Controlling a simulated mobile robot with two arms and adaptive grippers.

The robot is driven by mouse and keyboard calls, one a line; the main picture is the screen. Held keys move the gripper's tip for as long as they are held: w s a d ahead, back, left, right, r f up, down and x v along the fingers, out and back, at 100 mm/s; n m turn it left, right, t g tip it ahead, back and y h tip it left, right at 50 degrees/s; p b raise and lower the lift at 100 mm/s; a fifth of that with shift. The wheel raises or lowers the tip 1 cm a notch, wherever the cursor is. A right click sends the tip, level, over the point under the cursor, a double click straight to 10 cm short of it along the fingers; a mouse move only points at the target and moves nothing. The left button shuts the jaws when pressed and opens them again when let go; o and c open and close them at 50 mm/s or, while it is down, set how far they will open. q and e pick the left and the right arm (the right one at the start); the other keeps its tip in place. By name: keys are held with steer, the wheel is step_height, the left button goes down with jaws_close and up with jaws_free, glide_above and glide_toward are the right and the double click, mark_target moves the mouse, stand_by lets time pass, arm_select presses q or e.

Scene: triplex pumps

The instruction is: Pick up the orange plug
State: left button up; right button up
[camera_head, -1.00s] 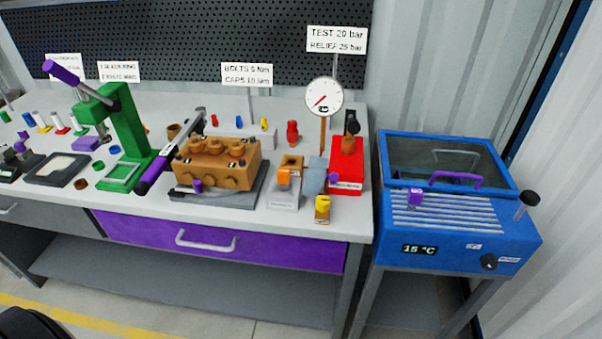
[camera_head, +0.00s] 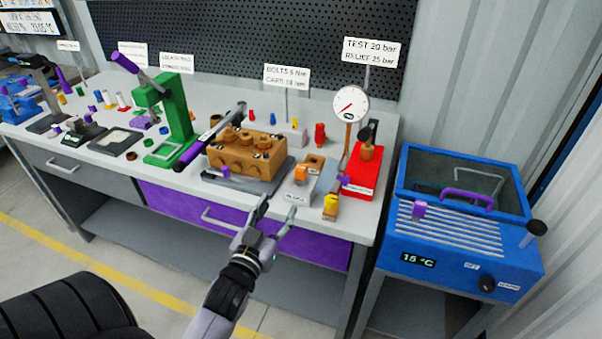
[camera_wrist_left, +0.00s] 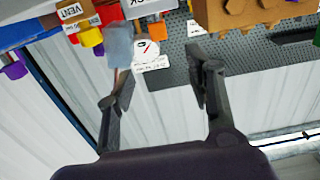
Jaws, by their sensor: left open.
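The orange plug (camera_head: 301,174) sits at the near end of a small light grey stand (camera_head: 299,191) on the bench, right of the brown pump block (camera_head: 245,155). In the wrist view the orange plug (camera_wrist_left: 157,28) shows near the top, beside the stand's pale block (camera_wrist_left: 147,6). My left gripper (camera_head: 277,208) is open and empty, in front of the bench's front edge. It is apart from the plug, which lies up and to the right of the fingertips in the head view. In the wrist view its two fingers (camera_wrist_left: 156,78) are spread wide. My right gripper is out of view.
A grey-blue block (camera_head: 328,177), a yellow-topped part (camera_head: 330,207) and the red test stand (camera_head: 364,172) with its gauge crowd the plug's right side. A blue heated bath (camera_head: 455,240) stands at the right.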

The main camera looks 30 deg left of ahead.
mark_target(299, 171)
arm_select(q)
steer(key=p+x, duration=0.1)
steer(key=x, duration=0.9)
steer(key=shift+w+p, duration=0.3)
steer(key=shift+w, duration=0.1)
steer(key=p+x, duration=0.1)
steer(key=x, duration=0.3)
steer(key=shift+w+r, duration=0.15)
steer(key=shift+w, duration=0.25)
steer(key=shift+w+a, duration=0.15)
steer(key=shift+w, duration=0.2)
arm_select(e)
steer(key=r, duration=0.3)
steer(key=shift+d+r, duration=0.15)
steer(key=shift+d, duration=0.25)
arm_select(q)
steer(key=shift+s, duration=0.1)
steer(key=shift+c, duration=0.6)
jaws_close()
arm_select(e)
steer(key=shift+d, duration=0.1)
